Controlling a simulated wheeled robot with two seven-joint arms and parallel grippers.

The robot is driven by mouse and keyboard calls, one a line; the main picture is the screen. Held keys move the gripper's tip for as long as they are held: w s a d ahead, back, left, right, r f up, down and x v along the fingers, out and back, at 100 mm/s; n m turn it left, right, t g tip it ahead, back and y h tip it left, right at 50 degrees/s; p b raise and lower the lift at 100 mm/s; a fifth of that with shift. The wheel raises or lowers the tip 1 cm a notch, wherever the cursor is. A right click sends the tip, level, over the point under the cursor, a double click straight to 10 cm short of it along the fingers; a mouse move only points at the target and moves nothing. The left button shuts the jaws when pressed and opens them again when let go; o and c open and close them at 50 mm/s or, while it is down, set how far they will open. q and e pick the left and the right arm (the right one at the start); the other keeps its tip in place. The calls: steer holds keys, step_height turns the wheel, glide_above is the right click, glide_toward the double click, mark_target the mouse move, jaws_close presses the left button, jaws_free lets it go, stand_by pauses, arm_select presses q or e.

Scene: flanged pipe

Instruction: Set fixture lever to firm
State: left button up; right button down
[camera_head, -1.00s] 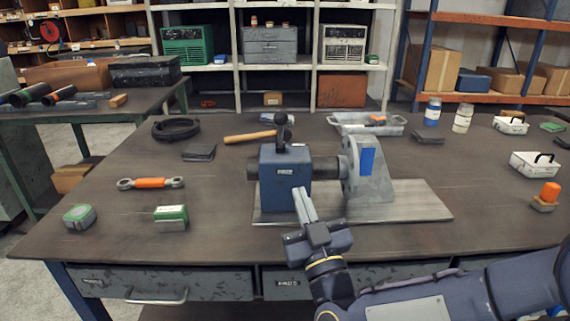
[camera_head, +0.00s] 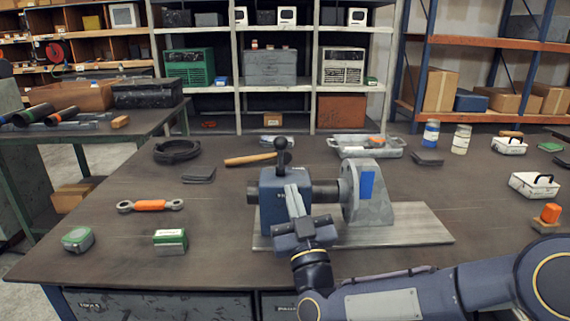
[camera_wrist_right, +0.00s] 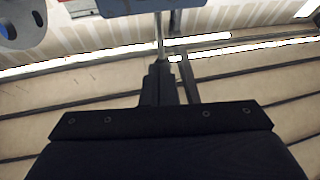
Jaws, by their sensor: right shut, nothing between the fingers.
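The fixture is a blue block (camera_head: 270,215) on a flat plate (camera_head: 400,227). A black lever with a round knob (camera_head: 281,144) stands nearly upright on its top. A dark pipe (camera_head: 325,192) runs from the block to a grey flange (camera_head: 372,200) with a blue patch. My right gripper (camera_head: 292,189) is shut and empty, its fingertips in front of the block's upper face, below the lever. I cannot tell whether they touch it. In the right wrist view the thin fingers (camera_wrist_right: 160,40) point up toward the blue block's edge (camera_wrist_right: 130,5). The left gripper is not in view.
A wooden-handled hammer (camera_head: 250,159) lies behind the block. An orange-centred link (camera_head: 150,205) and a green-white box (camera_head: 170,240) lie to the left. A metal tray (camera_head: 365,147) and jars (camera_head: 461,139) stand behind.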

mark_target(284, 146)
steer(key=p+x, duration=0.1)
steer(key=x, duration=0.6)
steer(key=shift+r, duration=0.1)
steer(key=shift+w+r+g+p, duration=0.15)
steer(key=shift+r+g+p, duration=0.2)
steer(key=shift+p, duration=0.45)
steer(key=r+g+p, duration=0.1)
steer(key=p, duration=0.2)
steer(key=w+r+m+g+h+p, duration=0.1)
steer(key=p, duration=0.2)
steer(key=w+r+g+p, duration=0.1)
steer(key=g+p, duration=0.1)
steer(key=p, duration=0.2)
steer(key=shift+r+h, duration=0.15)
steer(key=shift+h, duration=0.25)
steer(key=w+g+p, duration=0.1)
steer(key=p, duration=0.2)
steer(key=g+p, duration=0.1)
steer(key=p, duration=0.3)
steer(key=w+m+g+p, duration=0.1)
steer(key=g+p, duration=0.1)
steer(key=p, duration=0.1)
steer(key=shift+w+r+h+p, duration=0.3)
steer(key=shift+w+p, duration=0.05)
steer(key=shift+w+f+p, duration=0.4)
steer(key=shift+p, duration=0.2)
steer(key=shift+w+f, duration=0.1)
steer(key=shift+w, duration=0.5)
